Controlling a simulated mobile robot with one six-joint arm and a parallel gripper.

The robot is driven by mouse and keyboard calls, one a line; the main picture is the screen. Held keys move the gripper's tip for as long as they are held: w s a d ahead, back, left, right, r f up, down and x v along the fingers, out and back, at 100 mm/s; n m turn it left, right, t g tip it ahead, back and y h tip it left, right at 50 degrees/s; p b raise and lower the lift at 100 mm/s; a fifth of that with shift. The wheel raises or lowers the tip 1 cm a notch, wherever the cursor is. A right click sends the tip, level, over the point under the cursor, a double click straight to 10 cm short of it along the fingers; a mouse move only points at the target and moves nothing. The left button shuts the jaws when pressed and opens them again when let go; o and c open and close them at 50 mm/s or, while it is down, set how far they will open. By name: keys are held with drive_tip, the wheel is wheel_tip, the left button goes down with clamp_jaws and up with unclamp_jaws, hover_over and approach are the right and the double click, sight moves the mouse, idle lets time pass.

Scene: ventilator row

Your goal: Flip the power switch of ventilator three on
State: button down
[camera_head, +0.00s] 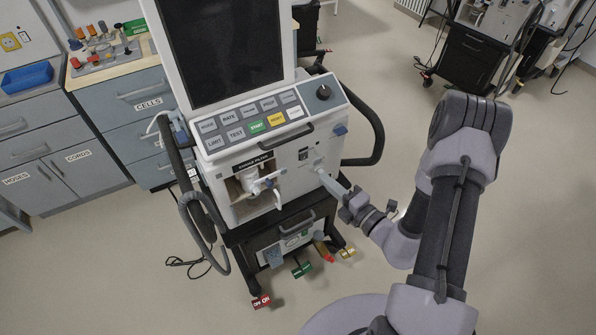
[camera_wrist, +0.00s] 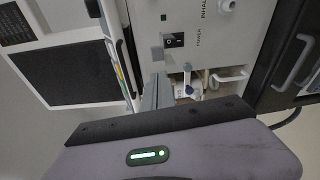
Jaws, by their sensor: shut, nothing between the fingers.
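A white ventilator (camera_head: 262,150) with a large dark screen stands on a black cart in the middle of the head view. Its power switch (camera_wrist: 175,40) is a small black rocker beside the word POWER in the wrist view; it also shows small and dark on the front panel in the head view (camera_head: 304,154). Which way the rocker is tipped I cannot tell. My gripper (camera_head: 322,174) is shut and empty, pointing at this panel. In the wrist view its fingertips (camera_wrist: 157,52) are close beside the switch; contact is unclear. No ventilator number is readable.
A compartment with a white filter part (camera_head: 252,180) is left of my gripper.

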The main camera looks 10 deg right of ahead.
drive_tip(key=f+m+h, duration=0.1)
drive_tip(key=s+d+f+m+h, duration=0.1)
drive_tip(key=f, duration=0.1)
drive_tip(key=d+f+m, duration=0.1)
drive_tip(key=shift+s+d+f+t+h, duration=0.15)
drive_tip(key=shift+s+t+h, duration=0.15)
drive_tip(key=shift+h, duration=0.1)
drive_tip(key=shift+w, duration=0.15)
drive_tip(key=b+x, duration=0.4)
drive_tip(key=x, duration=1)
